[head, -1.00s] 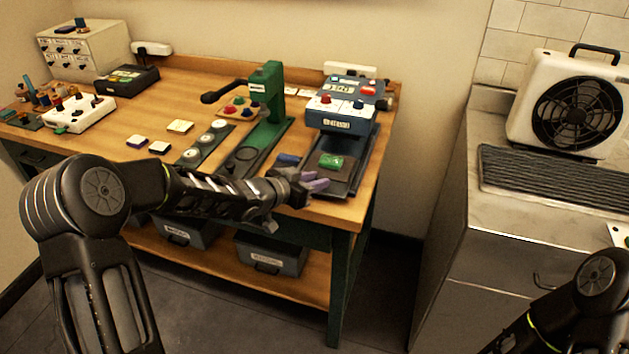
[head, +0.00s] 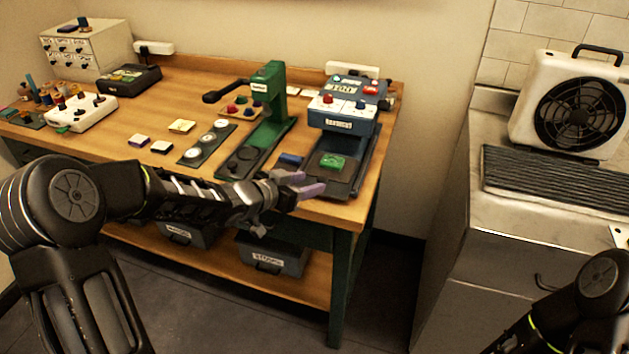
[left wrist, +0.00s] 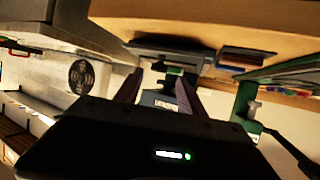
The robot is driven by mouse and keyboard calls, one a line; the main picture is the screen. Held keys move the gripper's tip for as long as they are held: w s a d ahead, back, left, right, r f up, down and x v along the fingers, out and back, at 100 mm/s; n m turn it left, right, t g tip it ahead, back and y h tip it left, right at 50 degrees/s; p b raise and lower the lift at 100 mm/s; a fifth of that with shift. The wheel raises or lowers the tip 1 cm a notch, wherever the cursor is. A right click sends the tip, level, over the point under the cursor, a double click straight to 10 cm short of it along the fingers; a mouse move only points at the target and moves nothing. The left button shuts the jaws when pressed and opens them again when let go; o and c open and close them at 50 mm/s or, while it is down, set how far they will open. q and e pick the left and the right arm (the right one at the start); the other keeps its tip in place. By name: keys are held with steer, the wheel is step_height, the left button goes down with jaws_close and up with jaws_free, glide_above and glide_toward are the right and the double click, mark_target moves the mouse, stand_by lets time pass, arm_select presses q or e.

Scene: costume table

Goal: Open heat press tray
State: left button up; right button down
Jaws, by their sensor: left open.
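The heat press (head: 343,122) is a blue-grey machine with a white front, red and blue knobs and a label. It stands at the right end of the wooden table. Its dark tray (head: 345,187) lies in front of and below the press head, with a green piece (head: 333,162) on it. My left gripper (head: 312,184) is open, its purple fingers apart near the tray's front left corner. I cannot tell whether they touch it. In the left wrist view the open fingers (left wrist: 158,92) frame nothing held. My right gripper is out of view.
A green lever press (head: 268,110) and a dark strip with round discs (head: 207,142) stand left of the heat press. A blue block (head: 290,160) lies close beside the tray. A fan (head: 575,108) stands on the right-hand counter, past a floor gap.

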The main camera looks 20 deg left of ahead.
arm_select(q)
steer(key=v, duration=0.3)
steer(key=shift+s+a+r, duration=0.1)
steer(key=shift+s, duration=0.2)
steer(key=s+d+f+n+g+y, duration=0.1)
steer(key=s+d+f+n+g, duration=0.1)
steer(key=s+f, duration=0.35)
steer(key=s+d+f+n+g, duration=0.1)
steer(key=s+f+n, duration=0.1)
steer(key=f, duration=0.6)
steer(key=s+d+f+n+g+y, duration=0.1)
steer(key=s+d+f+n+g, duration=0.1)
steer(key=s+f, duration=0.35)
steer(key=s+d+f+g, duration=0.3)
steer(key=s+d+f, duration=0.2)
steer(key=s, duration=0.5)
steer(key=s+d+f+n+g, duration=0.1)
steer(key=s+d+f+g, duration=0.2)
steer(key=s+f, duration=0.6)
steer(key=shift+s+d+f, duration=0.35)
steer(key=shift+s+d, duration=0.55)
steer(key=shift+s, duration=0.1)
